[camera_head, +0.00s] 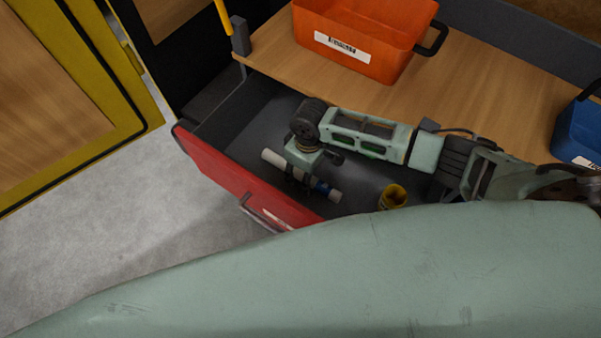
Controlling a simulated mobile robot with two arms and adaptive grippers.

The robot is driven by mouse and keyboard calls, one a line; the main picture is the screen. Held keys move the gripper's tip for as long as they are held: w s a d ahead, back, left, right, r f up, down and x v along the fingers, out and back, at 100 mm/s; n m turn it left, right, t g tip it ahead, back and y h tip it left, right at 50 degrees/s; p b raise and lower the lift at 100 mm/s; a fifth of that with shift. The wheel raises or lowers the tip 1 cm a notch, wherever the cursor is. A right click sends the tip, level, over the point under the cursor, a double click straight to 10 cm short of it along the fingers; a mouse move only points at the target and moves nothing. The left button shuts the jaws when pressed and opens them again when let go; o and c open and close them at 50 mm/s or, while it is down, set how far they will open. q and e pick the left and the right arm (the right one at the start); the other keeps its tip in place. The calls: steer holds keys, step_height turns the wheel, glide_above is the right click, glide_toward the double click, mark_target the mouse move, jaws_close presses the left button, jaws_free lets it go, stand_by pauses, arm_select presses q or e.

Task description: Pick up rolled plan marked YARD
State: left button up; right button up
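My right arm reaches in from the right, and my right gripper (299,180) points down at the middle of the roll. Its dark fingers are at the roll and hide part of it. I cannot tell whether they are closed on it or only around it. My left gripper is not in view.
The red drawer front (235,182) has a handle (262,215). A yellow, open-topped round object (393,196) is in the drawer to the right. An orange bin (365,45) stands on the wooden top (470,95), with a blue bin (578,130) at right.

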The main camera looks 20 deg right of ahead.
jaws_close()
steer(key=shift+r, duration=0.1)
stand_by(0.3)
